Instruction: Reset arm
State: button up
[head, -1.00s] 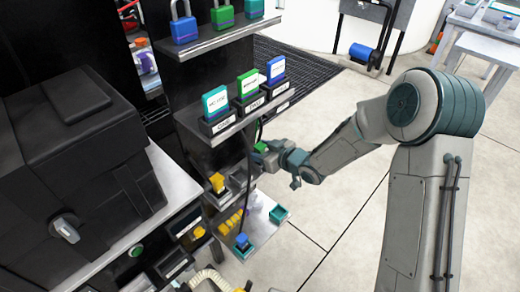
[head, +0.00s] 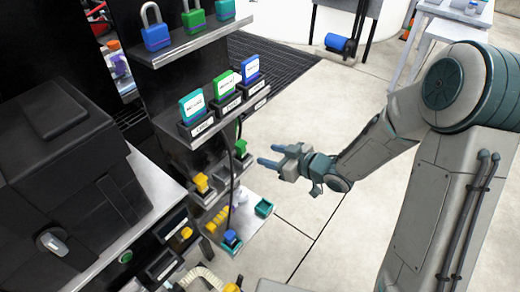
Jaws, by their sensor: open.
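My gripper (head: 268,155) is at the middle of the head view, to the right of the shelf rack. Its two blue-tipped fingers point left toward the rack and are apart, with nothing between them. A small green piece (head: 240,148) stands on the rack just left of the fingers, apart from them. My arm reaches in from the right side.
Padlocks (head: 156,36) stand on the top shelf. Teal, green and blue tags (head: 228,92) sit in labelled holders below. Yellow pieces (head: 201,183) and a blue one (head: 231,238) are lower. A black cabinet (head: 70,185) stands left. Bare floor (head: 300,215) lies right.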

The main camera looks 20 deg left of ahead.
jog(key=shift+s+d+r, duration=0.15)
jog(key=shift+s+d, duration=0.05)
jog(key=shift+d, duration=0.2)
jog(key=w+d+r+m+t+h+p, duration=0.25)
jog(key=d+r+m+h+p, duration=0.35)
jog(key=d+r+h+p, duration=0.75)
jog(key=s+d+r+m+g+p, duration=0.1)
jog(key=s+d+r+m+g, duration=0.1)
jog(key=s+d+r, duration=0.4)
jog(key=s+d+r+m+g+p, duration=0.1)
jog(key=s+d+r+m+g, duration=0.2)
jog(key=s, duration=1)
notch_tip(320, 180, up, 5)
jog(key=d+m, duration=0.2)
jog(key=d, duration=0.1)
jog(key=shift+m+y, duration=0.3)
jog(key=shift+y, duration=0.05)
jog(key=shift+c, duration=1.4)
jog(key=shift+a, duration=0.15)
